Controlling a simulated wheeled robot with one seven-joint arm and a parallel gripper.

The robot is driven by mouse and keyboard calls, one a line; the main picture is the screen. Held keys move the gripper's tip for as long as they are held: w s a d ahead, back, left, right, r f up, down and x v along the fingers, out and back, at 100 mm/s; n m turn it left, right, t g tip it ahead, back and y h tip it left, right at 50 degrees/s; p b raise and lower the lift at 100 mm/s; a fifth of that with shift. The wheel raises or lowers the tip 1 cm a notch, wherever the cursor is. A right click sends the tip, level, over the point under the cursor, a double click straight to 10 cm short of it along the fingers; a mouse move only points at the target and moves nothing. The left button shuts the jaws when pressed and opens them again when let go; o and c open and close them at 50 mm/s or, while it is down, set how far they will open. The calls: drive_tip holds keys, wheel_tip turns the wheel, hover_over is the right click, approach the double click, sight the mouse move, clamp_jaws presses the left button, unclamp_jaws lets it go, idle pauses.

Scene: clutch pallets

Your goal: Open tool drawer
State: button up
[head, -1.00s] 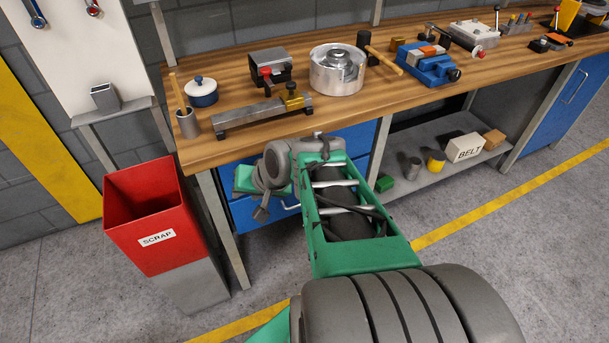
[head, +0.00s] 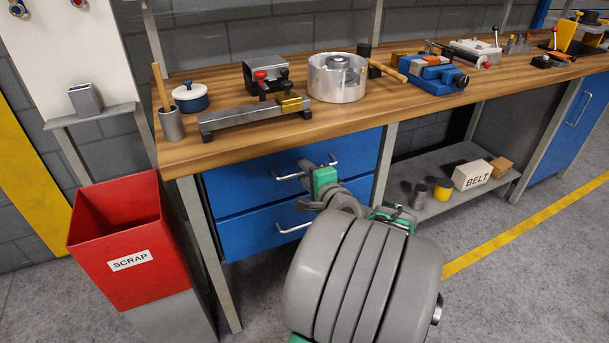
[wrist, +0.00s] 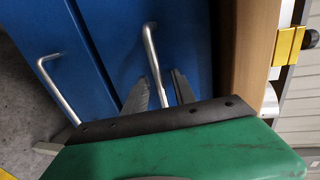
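Two blue drawers sit under the left part of the bench, and both look shut. The upper drawer (head: 240,183) has a silver bar handle (head: 287,177), partly hidden by my arm. The lower drawer (head: 245,235) has a similar handle (head: 292,228). My gripper (wrist: 160,76) is open in front of the upper drawer. In the wrist view, its two grey fingers stand on either side of the upper handle (wrist: 149,45), apart from each other; whether either touches the bar I cannot tell. The lower handle (wrist: 58,85) is left of the fingers there.
The wooden bench top (head: 235,145) overhangs the drawers, close beside my gripper. A red scrap bin (head: 115,230) stands left of the bench leg. Right of the drawers is an open shelf (head: 435,207) with a BELT box (head: 472,175). The floor in front is otherwise clear.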

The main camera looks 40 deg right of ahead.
drive_tip(key=shift+w, duration=0.2)
drive_tip(key=shift+c, duration=0.5)
clamp_jaws()
idle(0.8)
